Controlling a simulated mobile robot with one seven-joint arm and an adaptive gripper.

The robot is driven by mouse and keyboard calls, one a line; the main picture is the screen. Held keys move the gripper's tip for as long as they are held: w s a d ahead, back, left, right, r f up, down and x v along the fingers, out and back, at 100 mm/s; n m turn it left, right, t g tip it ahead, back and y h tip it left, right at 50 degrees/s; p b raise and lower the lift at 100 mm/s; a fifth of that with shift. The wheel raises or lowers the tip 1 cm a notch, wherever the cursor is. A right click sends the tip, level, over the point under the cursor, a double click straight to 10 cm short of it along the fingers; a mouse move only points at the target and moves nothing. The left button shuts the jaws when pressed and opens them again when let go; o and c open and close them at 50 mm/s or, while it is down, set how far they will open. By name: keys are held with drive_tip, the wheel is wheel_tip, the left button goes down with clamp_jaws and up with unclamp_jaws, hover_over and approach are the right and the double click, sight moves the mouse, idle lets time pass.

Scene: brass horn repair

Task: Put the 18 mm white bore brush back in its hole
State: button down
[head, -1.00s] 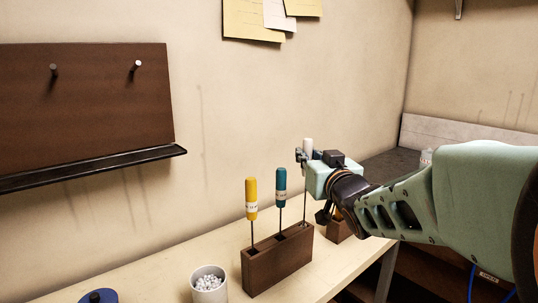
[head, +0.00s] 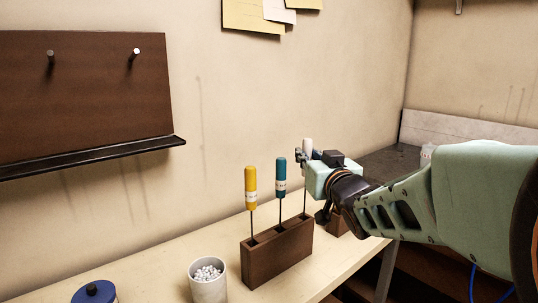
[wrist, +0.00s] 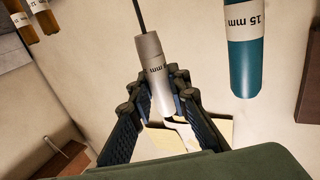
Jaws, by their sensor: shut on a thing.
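The white bore brush (head: 308,146) is upright in my gripper (head: 305,157). I cannot tell whether the tip is inside a hole there. A yellow-handled brush (head: 251,188) and a teal-handled brush (head: 281,174) stand upright in the block. The teal handle, marked 15 mm, also shows in the wrist view (wrist: 243,60), apart from my gripper.
A cup of white beads (head: 207,285) and a blue round object (head: 95,292) stand left of the block. Another brown block (head: 337,226) is partly hidden behind my gripper. Orange handles (wrist: 42,18) show in the wrist view. A wall board with pegs (head: 80,95) hangs left.

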drive_tip(key=shift+f+b, duration=1.3)
drive_tip(key=shift+f, duration=0.15)
drive_tip(key=c, duration=1.7)
unclamp_jaws()
drive_tip(key=shift+c, duration=0.2)
drive_tip(key=shift+r, duration=0.1)
